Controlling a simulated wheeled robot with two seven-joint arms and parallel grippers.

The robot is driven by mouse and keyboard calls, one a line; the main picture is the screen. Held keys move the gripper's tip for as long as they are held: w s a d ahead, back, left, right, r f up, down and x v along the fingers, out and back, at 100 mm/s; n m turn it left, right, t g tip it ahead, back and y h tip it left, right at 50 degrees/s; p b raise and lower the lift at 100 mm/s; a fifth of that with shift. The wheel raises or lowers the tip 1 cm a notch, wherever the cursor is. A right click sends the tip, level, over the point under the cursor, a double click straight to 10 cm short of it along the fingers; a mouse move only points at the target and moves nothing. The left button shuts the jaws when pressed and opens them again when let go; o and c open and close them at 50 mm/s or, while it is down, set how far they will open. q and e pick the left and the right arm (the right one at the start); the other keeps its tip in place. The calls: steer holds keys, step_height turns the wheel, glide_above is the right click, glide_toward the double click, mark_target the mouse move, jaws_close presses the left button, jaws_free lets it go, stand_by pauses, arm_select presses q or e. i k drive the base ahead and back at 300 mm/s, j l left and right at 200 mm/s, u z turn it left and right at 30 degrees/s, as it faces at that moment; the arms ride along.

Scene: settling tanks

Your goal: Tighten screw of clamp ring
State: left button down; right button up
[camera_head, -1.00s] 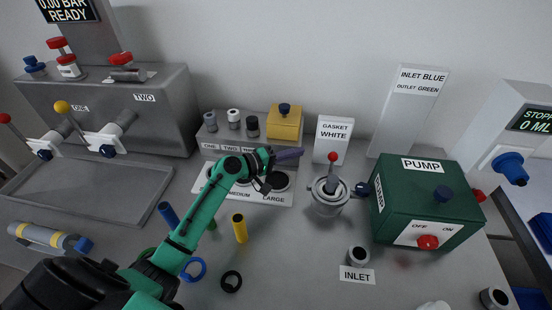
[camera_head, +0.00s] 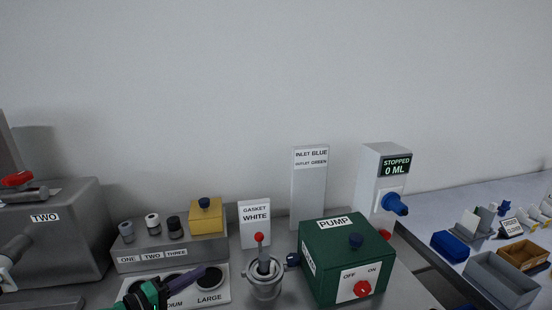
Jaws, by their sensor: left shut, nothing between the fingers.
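A small round metal fitting (camera_head: 264,286) stands left of the green pump, with a ring around its top. A dark lever with a red ball (camera_head: 259,238) rises from it. A dark blue knob (camera_head: 293,259) sits between the fitting and the pump; I cannot tell which it belongs to. No screw can be clearly made out on the ring. My left gripper (camera_head: 192,280) is at the bottom edge, left of the fitting and apart from it. It is shut and empty, with its purple part pointing up and right. My right gripper is out of view.
The green pump (camera_head: 333,253) with a red switch stands right of the fitting. The gasket sign (camera_head: 255,225) and the inlet/outlet sign (camera_head: 310,190) stand behind. A grey block with a yellow box (camera_head: 206,216) is at left. Bins (camera_head: 502,281) are on the right-hand table.

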mark_target(293, 260)
steer(key=k, duration=1.2)
